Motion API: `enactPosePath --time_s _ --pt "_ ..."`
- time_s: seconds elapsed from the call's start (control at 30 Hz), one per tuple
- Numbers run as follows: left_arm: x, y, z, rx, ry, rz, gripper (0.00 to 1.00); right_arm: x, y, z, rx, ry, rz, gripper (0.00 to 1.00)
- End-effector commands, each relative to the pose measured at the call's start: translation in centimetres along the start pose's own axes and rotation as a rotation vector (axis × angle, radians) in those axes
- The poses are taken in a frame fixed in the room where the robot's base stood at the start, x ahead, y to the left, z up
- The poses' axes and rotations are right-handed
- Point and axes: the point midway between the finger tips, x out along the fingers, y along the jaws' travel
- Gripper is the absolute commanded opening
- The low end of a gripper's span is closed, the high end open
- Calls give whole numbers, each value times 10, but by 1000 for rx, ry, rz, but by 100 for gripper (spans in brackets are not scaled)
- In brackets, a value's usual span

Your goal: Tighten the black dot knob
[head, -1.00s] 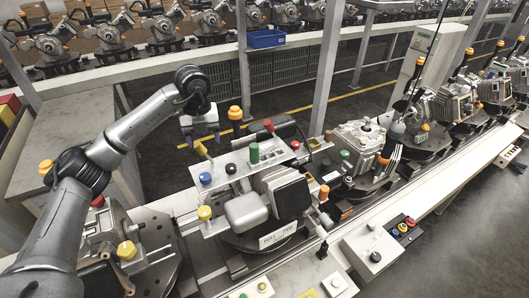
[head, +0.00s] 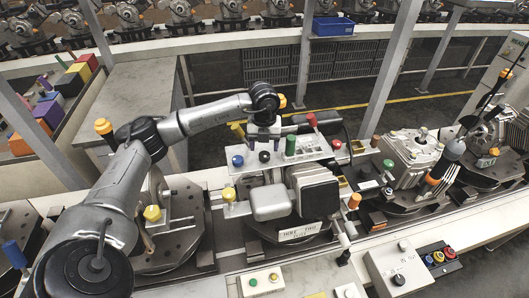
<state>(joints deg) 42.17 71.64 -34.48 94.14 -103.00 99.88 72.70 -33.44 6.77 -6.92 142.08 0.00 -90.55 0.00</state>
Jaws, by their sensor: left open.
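The black dot knob (head: 264,156) is a small black round knob on the pale plate (head: 275,165) of the middle fixture, between a blue knob (head: 238,160) and a green upright knob (head: 290,146). My left gripper (head: 264,146) points down over the black knob, with its fingers apart and nothing seen between them. Its tips are close to the knob; I cannot tell whether they touch it. My right gripper is out of view.
A red knob (head: 312,120) and a yellow handle (head: 237,130) stand near the plate. A grey block with a dark face (head: 318,193) sits in front. A yellow knob (head: 152,213) is on the left fixture. A control box (head: 400,268) stands at front right.

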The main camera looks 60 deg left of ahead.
Motion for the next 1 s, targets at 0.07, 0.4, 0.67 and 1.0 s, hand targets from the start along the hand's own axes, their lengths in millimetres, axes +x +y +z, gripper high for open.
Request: enactPosePath --time_s 0.07,0.4,0.67,1.0 --pt "12 0 -1 0 3 3 65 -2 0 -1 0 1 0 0" --pt "39 0 0 1 1 1 65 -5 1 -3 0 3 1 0" --pt "42 0 0 1 0 0 65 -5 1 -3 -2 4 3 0" --pt "41 0 0 1 0 0 42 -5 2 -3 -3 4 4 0"
